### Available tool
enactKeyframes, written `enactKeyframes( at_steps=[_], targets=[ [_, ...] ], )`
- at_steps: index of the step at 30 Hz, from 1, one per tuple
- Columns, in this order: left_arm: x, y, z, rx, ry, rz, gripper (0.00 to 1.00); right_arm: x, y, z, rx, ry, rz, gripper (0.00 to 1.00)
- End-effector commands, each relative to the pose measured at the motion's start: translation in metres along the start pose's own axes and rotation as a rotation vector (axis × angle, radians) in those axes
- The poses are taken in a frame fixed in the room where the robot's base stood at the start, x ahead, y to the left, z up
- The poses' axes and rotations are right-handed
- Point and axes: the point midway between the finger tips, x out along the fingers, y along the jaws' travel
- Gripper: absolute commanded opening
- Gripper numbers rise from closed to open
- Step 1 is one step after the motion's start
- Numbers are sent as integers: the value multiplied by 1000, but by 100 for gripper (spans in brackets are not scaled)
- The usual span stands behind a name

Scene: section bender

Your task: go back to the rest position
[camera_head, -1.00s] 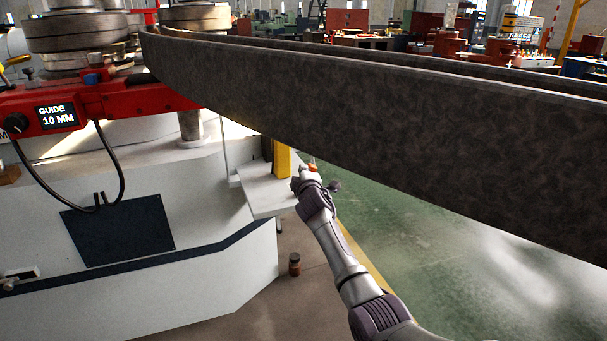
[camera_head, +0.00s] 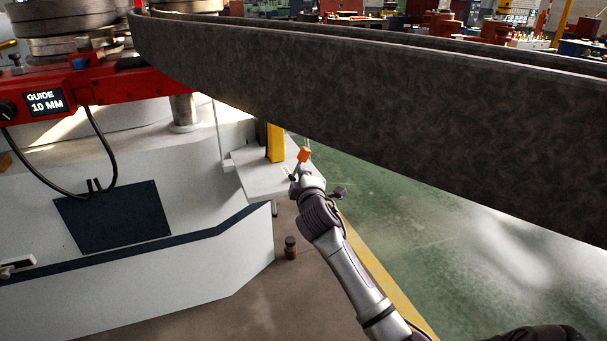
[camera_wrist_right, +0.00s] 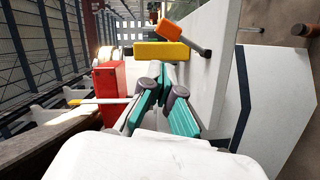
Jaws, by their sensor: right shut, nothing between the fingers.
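My right gripper (camera_head: 294,180) is in the middle of the head view, at the outer edge of the machine's pale side shelf (camera_head: 252,186). In the right wrist view its teal fingers (camera_wrist_right: 161,78) are closed together with nothing between them. A lever with an orange grip (camera_head: 304,154) stands just beyond the gripper in the head view. The lever also shows past the fingertips in the right wrist view (camera_wrist_right: 170,29), apart from them. My left gripper is not in view.
A long dark curved steel section (camera_head: 360,100) spans the head view above my right arm. The bender's white body (camera_head: 150,265) is at left, with a red guide unit (camera_head: 100,88). Green floor (camera_head: 450,250) is open at right.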

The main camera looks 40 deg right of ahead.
Motion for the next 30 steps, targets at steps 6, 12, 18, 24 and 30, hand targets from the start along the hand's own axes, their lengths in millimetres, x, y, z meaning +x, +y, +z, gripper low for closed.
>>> enactKeyframes(
  at_steps=[6, 12, 18, 24, 30],
  targets=[
    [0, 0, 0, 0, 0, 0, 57, 0, 0, 0, 0, 0, 0, 0],
    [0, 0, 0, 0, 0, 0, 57, 0, 0, 0, 0, 0, 0, 0],
    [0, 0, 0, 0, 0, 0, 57, -2, -17, 2, 10, -1, -29, 0],
    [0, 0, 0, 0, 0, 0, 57, -22, -125, 17, 88, -21, -226, 0],
    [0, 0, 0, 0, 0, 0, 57, -81, -266, 46, 211, -95, -489, 0]
  ],
)
